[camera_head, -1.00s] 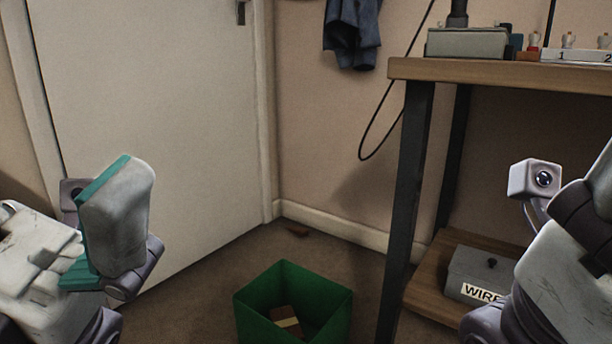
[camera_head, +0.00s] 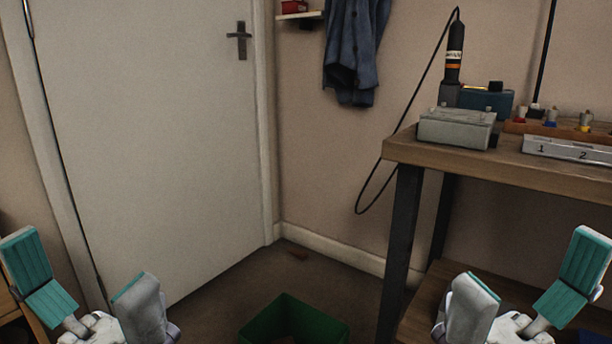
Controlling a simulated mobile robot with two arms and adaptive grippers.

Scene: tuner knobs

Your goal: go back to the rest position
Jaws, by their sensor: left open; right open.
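My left gripper (camera_head: 90,278) is at the lower left of the head view, in front of the white door. Its teal-padded fingers are spread wide with nothing between them. My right gripper (camera_head: 522,280) is at the lower right, in front of the workbench's underside. Its teal-padded fingers are also spread wide and empty. Both grippers point upward at about the same height, apart from any object. The arms behind them are mostly below the frame.
A wooden workbench (camera_head: 450,157) stands at the right, with a grey box (camera_head: 457,128), a soldering iron (camera_head: 454,52), a numbered tray (camera_head: 566,149) and several knobs on it. A green bin (camera_head: 293,322) is on the floor between the grippers. A blue garment (camera_head: 352,50) hangs on the wall.

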